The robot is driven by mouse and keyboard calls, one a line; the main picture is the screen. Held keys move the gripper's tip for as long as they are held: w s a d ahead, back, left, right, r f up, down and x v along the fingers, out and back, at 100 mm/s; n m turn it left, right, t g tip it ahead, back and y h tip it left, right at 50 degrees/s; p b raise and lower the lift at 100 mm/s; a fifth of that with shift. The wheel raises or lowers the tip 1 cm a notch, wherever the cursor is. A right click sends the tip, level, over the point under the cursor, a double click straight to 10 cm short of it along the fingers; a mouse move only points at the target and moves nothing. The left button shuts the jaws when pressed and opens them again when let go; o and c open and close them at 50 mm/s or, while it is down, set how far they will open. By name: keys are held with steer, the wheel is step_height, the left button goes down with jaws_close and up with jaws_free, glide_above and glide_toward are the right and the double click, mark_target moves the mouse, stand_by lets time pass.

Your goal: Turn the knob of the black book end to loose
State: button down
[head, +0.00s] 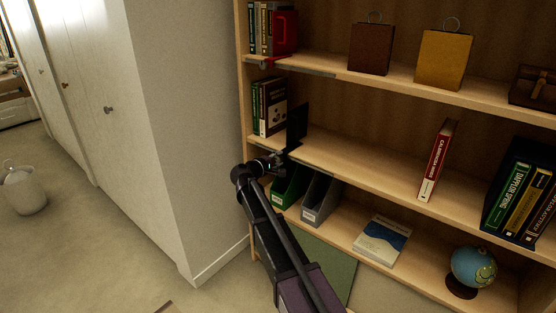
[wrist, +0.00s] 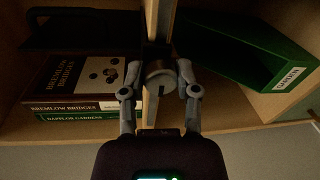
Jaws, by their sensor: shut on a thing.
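The black book end (head: 297,125) stands upright on the middle shelf, right of several books, in the head view. In the wrist view its dark plate (wrist: 85,30) shows at the upper left, beside the books. Its round grey knob (wrist: 160,82) is at the shelf's front edge, with a short dark mark on its face. My gripper (head: 279,158) is at that edge in the head view. In the wrist view my gripper (wrist: 160,74) is shut on the knob, one finger on each side. The head view does not show the knob clearly.
A red book end (head: 285,32) stands on the top shelf. Green (head: 291,186) and grey (head: 320,200) file holders stand below my gripper. A red book (head: 437,160) leans on the middle shelf. The wall and white cabinets are at the left.

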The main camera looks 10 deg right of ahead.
steer(key=shift+c, duration=1.7)
jaws_free()
steer(key=shift+m, duration=0.5)
